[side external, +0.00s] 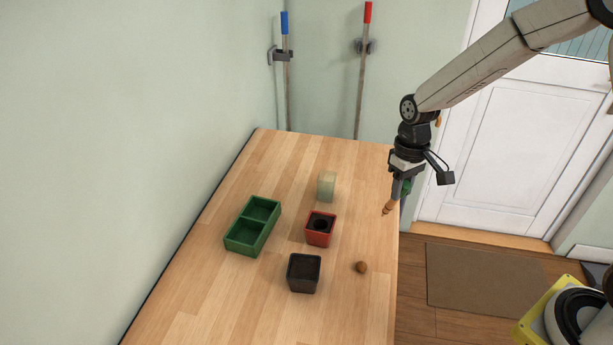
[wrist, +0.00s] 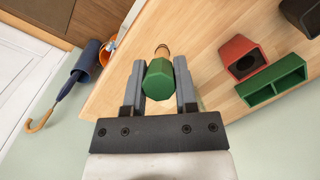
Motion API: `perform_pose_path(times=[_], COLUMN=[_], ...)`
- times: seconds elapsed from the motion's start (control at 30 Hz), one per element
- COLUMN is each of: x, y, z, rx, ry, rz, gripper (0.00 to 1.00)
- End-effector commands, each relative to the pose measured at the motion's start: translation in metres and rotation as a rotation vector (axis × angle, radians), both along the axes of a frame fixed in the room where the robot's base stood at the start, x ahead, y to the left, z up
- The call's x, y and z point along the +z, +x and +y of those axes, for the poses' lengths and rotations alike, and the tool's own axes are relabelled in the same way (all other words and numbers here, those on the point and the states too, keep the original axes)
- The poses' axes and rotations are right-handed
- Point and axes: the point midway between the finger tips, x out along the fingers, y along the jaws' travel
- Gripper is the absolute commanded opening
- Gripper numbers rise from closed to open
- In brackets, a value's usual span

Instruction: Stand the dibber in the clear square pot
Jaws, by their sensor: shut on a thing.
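My gripper (side external: 400,187) is shut on the dibber (side external: 389,207), which has a green handle and a brown wooden tip. The dibber hangs tilted, tip down and to the left, above the table's right edge in the side view. In the wrist view its green handle end (wrist: 159,79) sits between the two grey fingers of my gripper (wrist: 159,72). The clear square pot (side external: 326,186) is pale, greenish and see-through. It stands on the table to the left of the dibber, apart from it. I cannot make it out in the wrist view.
A red square pot (side external: 320,229), a black pot (side external: 304,273), a green two-compartment tray (side external: 252,226) and a small brown ball (side external: 361,267) are on the wooden table (side external: 200,300). The wrist view shows an umbrella (wrist: 67,88) off the table. The table's back is clear.

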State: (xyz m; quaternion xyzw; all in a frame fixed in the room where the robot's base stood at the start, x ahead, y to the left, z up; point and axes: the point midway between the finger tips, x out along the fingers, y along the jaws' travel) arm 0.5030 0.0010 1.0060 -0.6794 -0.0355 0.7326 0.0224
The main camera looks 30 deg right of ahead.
Motion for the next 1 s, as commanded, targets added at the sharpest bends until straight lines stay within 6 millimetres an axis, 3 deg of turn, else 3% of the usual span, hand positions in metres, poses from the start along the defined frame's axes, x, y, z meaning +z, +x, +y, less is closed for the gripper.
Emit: perform_pose_path(times=[0.57, 1.0], x=[0.009, 0.047], y=[0.003, 0.017], z=[0.002, 0.013], rx=[-0.134, -0.589], ry=[-0.003, 0.001], rz=[0.012, 0.078], gripper=[0.00, 0.00])
